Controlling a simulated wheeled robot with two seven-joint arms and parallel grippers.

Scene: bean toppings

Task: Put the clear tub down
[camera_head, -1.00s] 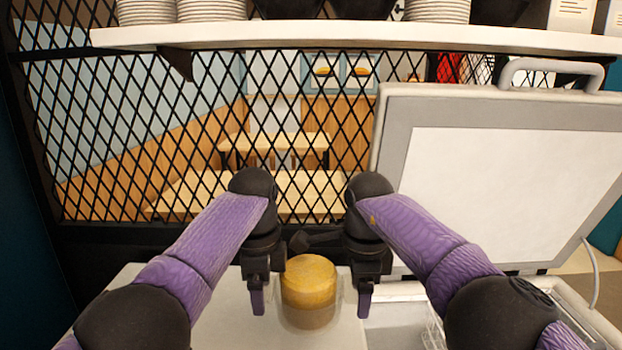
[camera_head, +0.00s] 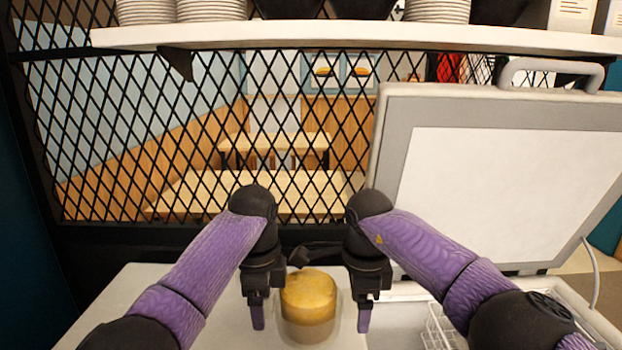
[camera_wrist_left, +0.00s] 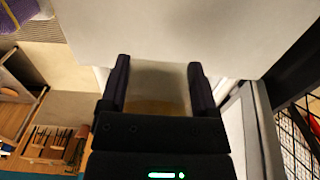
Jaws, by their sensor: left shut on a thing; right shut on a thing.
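The clear tub (camera_head: 309,325) holds something golden-yellow and sits low in the middle of the head view, between my two grippers. My left gripper (camera_head: 257,316) is at its left side and my right gripper (camera_head: 365,318) at its right side; both are shut on it. In the left wrist view, the left gripper's (camera_wrist_left: 159,75) two fingers stand apart with a blurred part of the tub between them. I cannot tell whether the tub's base touches the pale counter (camera_head: 215,325) under it.
An open chest with a raised lid (camera_head: 510,190) stands to the right, with a wire basket (camera_head: 437,330) inside. A black mesh screen (camera_head: 120,150) is behind, under a shelf (camera_head: 350,38) of plates and bowls. The counter left of the tub is clear.

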